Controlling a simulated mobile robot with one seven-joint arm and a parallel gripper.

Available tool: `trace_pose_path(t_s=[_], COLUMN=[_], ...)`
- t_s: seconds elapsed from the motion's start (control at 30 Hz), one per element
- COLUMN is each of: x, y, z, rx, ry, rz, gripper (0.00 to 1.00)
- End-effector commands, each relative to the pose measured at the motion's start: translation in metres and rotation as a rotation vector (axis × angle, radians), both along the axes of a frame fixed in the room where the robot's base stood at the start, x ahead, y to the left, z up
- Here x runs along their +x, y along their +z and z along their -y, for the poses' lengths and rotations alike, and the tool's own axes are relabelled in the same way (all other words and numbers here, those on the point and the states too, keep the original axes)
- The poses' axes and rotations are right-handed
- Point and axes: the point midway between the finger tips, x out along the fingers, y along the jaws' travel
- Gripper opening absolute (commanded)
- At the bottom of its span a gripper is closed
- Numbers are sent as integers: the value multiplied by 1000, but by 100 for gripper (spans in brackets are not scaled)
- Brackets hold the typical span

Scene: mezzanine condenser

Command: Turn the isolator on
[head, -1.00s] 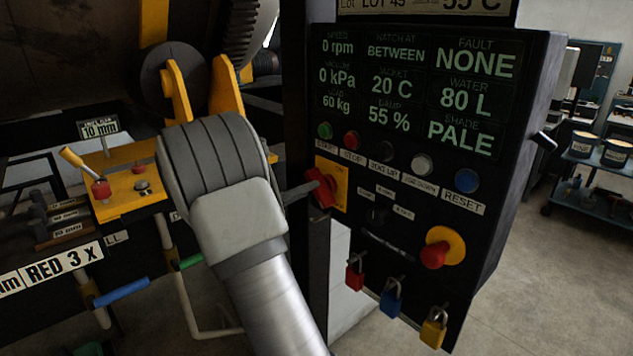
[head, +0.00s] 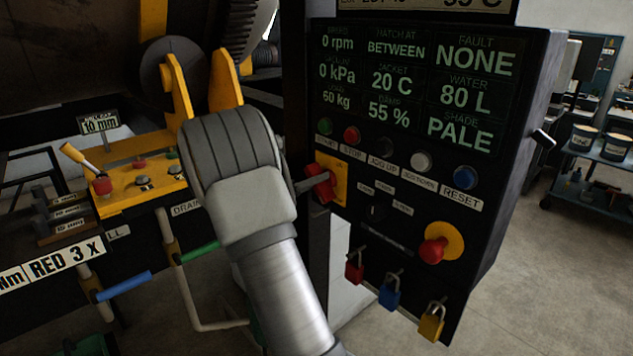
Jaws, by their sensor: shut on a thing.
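The isolator is a red rotary handle (head: 322,189) on a yellow plate (head: 340,180), at the left edge of the dark control panel (head: 400,225). My gripper (head: 309,185) reaches it from the left and is shut on the red handle. Only a thin grey finger part shows; my wrist hides the rest of the gripper. The handle sits at a slant on its plate. The marks on the plate are too small to read, so its exact position is unclear.
A red emergency knob (head: 435,250) on a yellow disc sits lower right of the isolator. Red, blue and yellow padlocks (head: 392,293) hang along the panel's bottom edge. Several push buttons (head: 421,162) lie above. A yellow lever box (head: 135,183) stands to the left.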

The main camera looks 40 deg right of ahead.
Motion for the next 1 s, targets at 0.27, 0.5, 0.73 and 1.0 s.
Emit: trace_pose_path(t_s=[0.27, 0.5, 0.73, 1.0], x=[0, 0, 1, 2], y=[0, -2, -6, -6], z=[0, -1, -1, -1], rx=[0, -6, -18, -37], ry=[0, 1, 1, 1], rz=[-5, -71, -232, -485], gripper=[0, 0, 0, 0])
